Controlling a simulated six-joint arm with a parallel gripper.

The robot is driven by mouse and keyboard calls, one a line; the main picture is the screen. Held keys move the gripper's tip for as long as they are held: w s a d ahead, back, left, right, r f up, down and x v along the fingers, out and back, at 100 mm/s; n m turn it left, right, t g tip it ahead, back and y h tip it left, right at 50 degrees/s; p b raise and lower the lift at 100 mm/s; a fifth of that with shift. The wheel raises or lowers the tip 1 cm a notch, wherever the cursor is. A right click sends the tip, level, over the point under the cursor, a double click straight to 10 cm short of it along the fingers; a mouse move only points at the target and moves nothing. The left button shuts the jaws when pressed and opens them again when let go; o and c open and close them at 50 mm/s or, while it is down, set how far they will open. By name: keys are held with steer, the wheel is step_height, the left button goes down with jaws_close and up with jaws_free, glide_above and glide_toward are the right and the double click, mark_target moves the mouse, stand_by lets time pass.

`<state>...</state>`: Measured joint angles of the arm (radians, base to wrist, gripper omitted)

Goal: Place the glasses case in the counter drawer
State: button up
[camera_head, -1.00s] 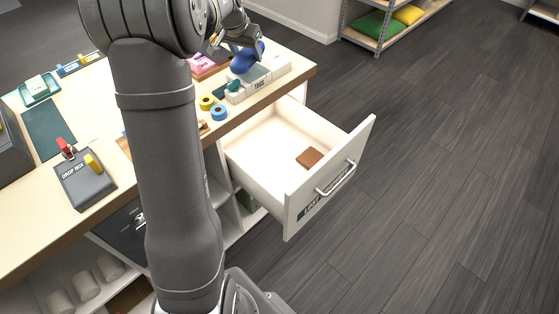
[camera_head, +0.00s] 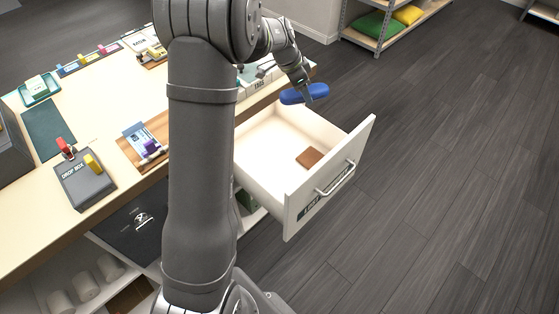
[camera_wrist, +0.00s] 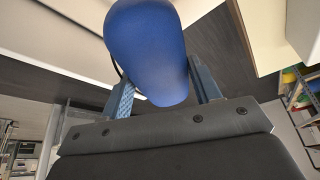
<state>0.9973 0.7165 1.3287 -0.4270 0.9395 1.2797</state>
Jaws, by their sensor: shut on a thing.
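The blue glasses case (camera_head: 304,94) is held up in the air above the back part of the open counter drawer (camera_head: 262,150). My gripper (camera_head: 307,97) is shut on the case, with the arm reaching over from the left. In the wrist view the case (camera_wrist: 148,50) fills the upper middle, between the two fingers of my gripper (camera_wrist: 163,90). The white drawer is pulled well out. A flat brown item (camera_head: 309,158) lies on its floor. Part of the drawer's near left side is hidden by my arm.
The drawer front (camera_head: 330,185) has a metal handle and a label. The counter top holds a drop box (camera_head: 84,182), a green mat (camera_head: 48,128) and small items. A shelf with green and yellow cushions (camera_head: 378,24) stands at the back. The floor to the right is clear.

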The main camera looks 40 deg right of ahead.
steer(key=s+a+f+m+g+y, duration=0.25)
steer(key=s+f+m, duration=0.5)
steer(key=f, duration=0.45)
steer(key=m+y, duration=0.2)
steer(key=m, duration=0.3)
glide_above(293, 178)
step_height(293, 178, down, 9)
steer(key=shift+h, duration=0.25)
step_height(293, 178, down, 6)
steer(key=shift+a+r, duration=0.1)
steer(key=shift+r, duration=0.15)
steer(key=shift+f, duration=2.15)
steer(key=shift+f, duration=0.1)
steer(key=shift+f, duration=0.1)
steer(key=o, duration=1.1)
